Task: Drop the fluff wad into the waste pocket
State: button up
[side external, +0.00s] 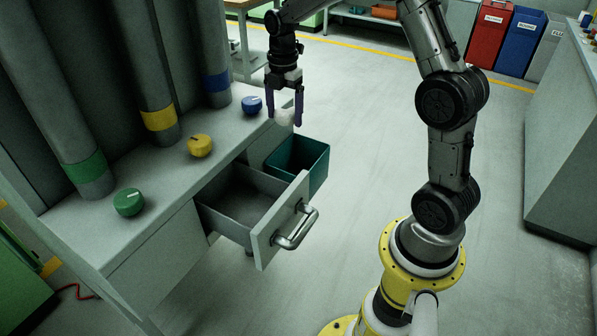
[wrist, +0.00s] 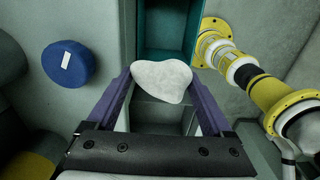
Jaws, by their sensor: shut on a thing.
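The white fluff wad (side external: 285,117) is between the fingers of my gripper (side external: 284,114), held in the air near the counter's right end. In the wrist view the fluff wad (wrist: 163,80) sits between the purple fingertips of my gripper (wrist: 160,78). The waste pocket looks to be the teal open bin (side external: 322,158) hung at the counter's right end, below and right of my gripper. In the wrist view part of the teal bin (wrist: 170,55) shows beyond the wad; its lower part is hidden by the wad.
An open, seemingly empty drawer (side external: 268,238) with a metal handle (side external: 297,230) juts out beside the teal bin. Green (side external: 128,201), yellow (side external: 200,145) and blue (side external: 252,105) knobs stand on the counter before upright pipes.

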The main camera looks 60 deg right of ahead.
jog(key=s+d, duration=0.1)
jog(key=d, duration=0.5)
notch_tip(320, 180, down, 12)
jog(key=shift+s+f, duration=0.15)
jog(key=shift+f, duration=0.1)
jog(key=shift+d, duration=0.1)
jog(key=o, duration=1.1)
jog(key=shift+r, duration=0.1)
notch_tip(320, 180, up, 14)
jog(key=shift+f, duration=0.15)
